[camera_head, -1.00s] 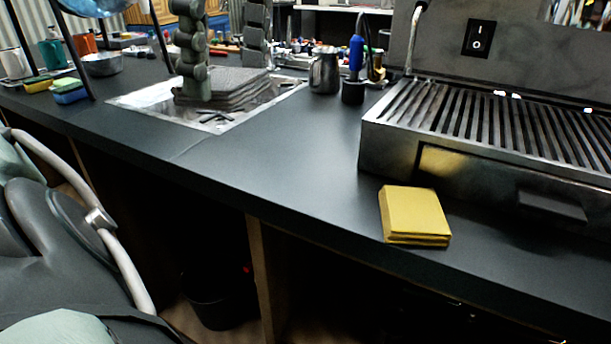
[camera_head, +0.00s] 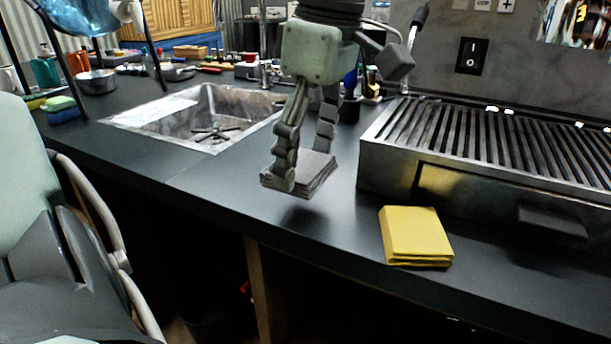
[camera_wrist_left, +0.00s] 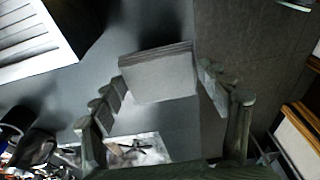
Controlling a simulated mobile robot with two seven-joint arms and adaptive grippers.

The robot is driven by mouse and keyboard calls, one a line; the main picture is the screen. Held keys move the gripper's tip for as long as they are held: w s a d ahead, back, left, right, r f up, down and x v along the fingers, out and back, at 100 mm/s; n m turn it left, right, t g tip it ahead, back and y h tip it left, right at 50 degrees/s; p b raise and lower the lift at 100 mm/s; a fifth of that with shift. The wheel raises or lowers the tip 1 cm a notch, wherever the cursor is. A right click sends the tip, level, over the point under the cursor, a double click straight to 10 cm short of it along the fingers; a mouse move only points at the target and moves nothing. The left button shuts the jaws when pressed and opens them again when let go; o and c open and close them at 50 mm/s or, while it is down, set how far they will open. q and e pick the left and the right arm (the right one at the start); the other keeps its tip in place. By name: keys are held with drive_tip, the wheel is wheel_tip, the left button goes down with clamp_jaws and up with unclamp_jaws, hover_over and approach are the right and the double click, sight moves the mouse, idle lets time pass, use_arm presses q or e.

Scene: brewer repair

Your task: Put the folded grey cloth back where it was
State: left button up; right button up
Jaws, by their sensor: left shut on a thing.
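The folded grey cloth (camera_head: 312,172) is held between the fingers of my left gripper (camera_head: 304,165), above the dark counter between the sink and the grill. A shadow on the counter below shows a gap under the cloth. In the left wrist view the cloth (camera_wrist_left: 158,78) spans the space between the two fingertips of the gripper (camera_wrist_left: 162,85). A folded yellow cloth (camera_head: 415,235) lies on the counter in front of the grill. My right gripper is not in view.
The steel sink (camera_head: 150,118) is empty except for its drain cross. The ridged grill (camera_head: 385,165) stands at the right. Sponges (camera_head: 62,110) and a metal bowl (camera_head: 97,82) sit at the far left. The counter (camera_head: 210,180) before the sink is clear.

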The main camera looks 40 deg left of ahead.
sight(308, 166)
use_arm(q)
drive_tip(key=shift+f, duration=1.85)
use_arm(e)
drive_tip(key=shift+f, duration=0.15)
use_arm(q)
drive_tip(key=shift+f, duration=0.1)
drive_tip(key=shift+f, duration=0.1)
drive_tip(key=o, duration=1.1)
drive_tip(key=shift+r, duration=0.2)
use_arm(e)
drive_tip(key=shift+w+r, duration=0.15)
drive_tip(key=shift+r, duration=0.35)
